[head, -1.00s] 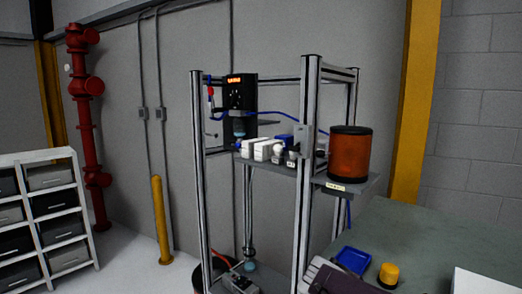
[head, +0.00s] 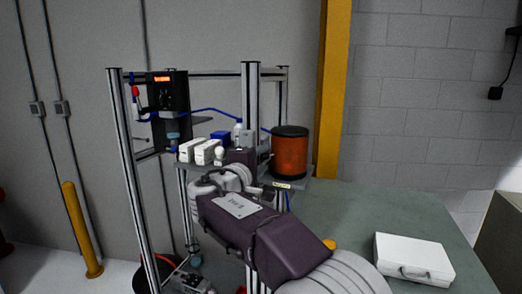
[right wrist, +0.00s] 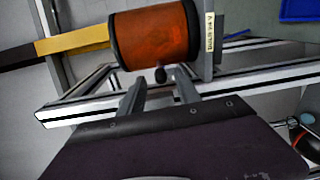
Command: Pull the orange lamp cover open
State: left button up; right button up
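The orange lamp cover (head: 290,155) is an upright cylinder with black top and bottom rims, on the right end of the rack's shelf. In the right wrist view the cover (right wrist: 152,38) lies sideways, with a small dark knob (right wrist: 160,75) on its near side. My right gripper (head: 265,150) is just left of the cover in the head view. In the right wrist view my right gripper (right wrist: 160,80) is open, with its two fingertips apart on either side of the knob. I cannot tell whether either finger touches it. My left gripper is not in view.
The metal frame rack (head: 250,90) stands around the shelf, its posts close to my arm. White boxes (head: 200,150) and a bottle (head: 237,132) sit on the shelf. A white case (head: 413,260) lies on the green table (head: 350,215).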

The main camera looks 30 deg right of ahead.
jog(key=shift+x, duration=0.75)
jog(key=shift+d+f, duration=0.1)
jog(key=shift+d, duration=0.1)
grip_shut()
dwell(0.6)
